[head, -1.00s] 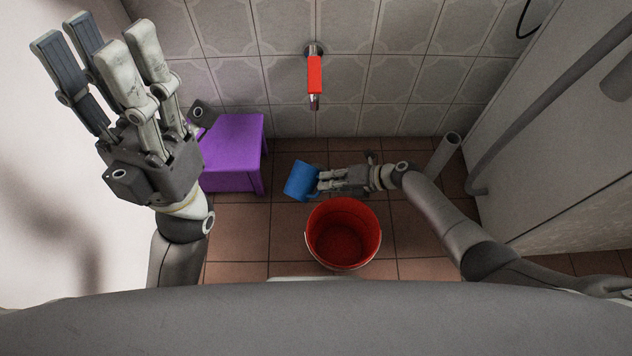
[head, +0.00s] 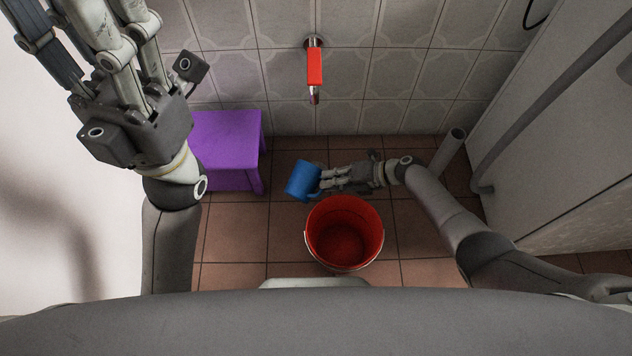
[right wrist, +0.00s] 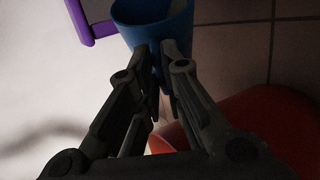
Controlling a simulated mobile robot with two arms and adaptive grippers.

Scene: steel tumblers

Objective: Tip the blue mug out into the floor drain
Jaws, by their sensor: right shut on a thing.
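The blue mug (head: 302,180) is in the middle of the head view, above the tiled floor and just behind the red bucket. It looks tilted there. My right gripper (head: 325,180) is shut on the mug's right side. In the right wrist view the mug (right wrist: 152,30) is at the top, between and beyond the fingertips (right wrist: 160,55), with part of its mouth showing. My left gripper (head: 100,45) is at the upper left, empty, its fingers apart and its tips cut off by the frame. I cannot clearly make out the floor drain; the mug and right gripper cover part of the floor.
The red bucket (head: 344,209) stands right in front of my right gripper. A purple stool (head: 226,140) is left of the mug. A red tap (head: 315,68) is on the tiled wall behind. A grey pipe stub (head: 451,148) stands at the right. Floor left of the bucket is clear.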

